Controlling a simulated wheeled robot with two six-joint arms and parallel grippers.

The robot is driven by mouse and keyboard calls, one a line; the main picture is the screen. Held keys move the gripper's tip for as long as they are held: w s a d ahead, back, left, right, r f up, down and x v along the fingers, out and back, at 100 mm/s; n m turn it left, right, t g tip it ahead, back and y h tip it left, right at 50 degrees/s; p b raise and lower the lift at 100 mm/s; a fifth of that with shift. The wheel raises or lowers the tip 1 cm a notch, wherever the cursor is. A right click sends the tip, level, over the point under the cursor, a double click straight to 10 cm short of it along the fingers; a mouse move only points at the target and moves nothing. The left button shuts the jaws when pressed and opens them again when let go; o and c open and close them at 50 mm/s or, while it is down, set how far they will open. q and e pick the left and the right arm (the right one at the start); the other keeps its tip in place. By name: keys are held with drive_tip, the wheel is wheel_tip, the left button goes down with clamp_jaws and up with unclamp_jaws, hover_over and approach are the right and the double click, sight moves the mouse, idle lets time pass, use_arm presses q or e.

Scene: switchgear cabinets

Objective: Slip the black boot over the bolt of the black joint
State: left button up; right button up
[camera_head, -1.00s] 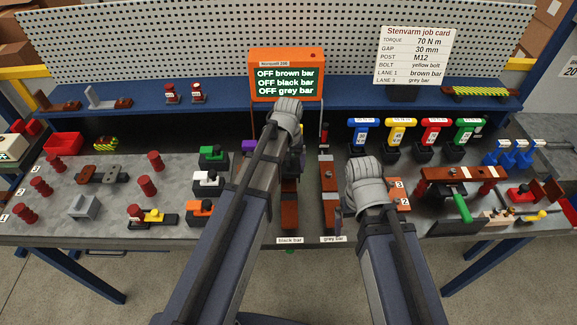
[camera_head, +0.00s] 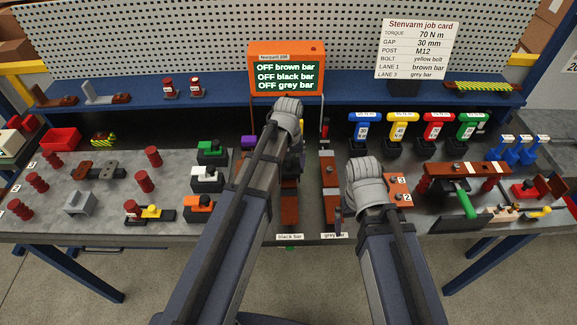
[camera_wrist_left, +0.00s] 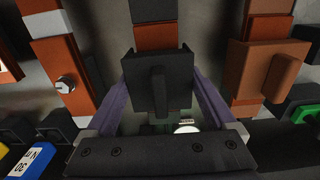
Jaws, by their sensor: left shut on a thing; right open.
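The black boot (camera_wrist_left: 158,85), a dark box with a raised tab, is between the fingers of my left gripper (camera_wrist_left: 163,108) in the left wrist view. My left gripper is shut on it. It lies across the line of the black bar (camera_wrist_left: 155,37). The bolt of the black joint is hidden behind it, so I cannot tell whether the boot is around the bolt. My right gripper (camera_head: 339,222) is open, low by the grey bar's near end.
The grey bar (camera_head: 329,190) stands just right of the black bar; its bolt (camera_wrist_left: 65,84) is bare in the wrist view. A brown boot (camera_wrist_left: 268,70) sits on the neighbouring bar on the other side. The orange display (camera_head: 287,72) stands behind.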

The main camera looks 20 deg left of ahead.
use_arm(q)
drive_tip(key=shift+f, duration=0.35)
drive_tip(key=o, duration=1)
drive_tip(key=shift+o, duration=0.2)
wheel_tip(320, 180, up, 8)
drive_tip(key=p, duration=0.7)
drive_tip(key=shift+f, duration=0.1)
drive_tip(key=shift+f, duration=0.1)
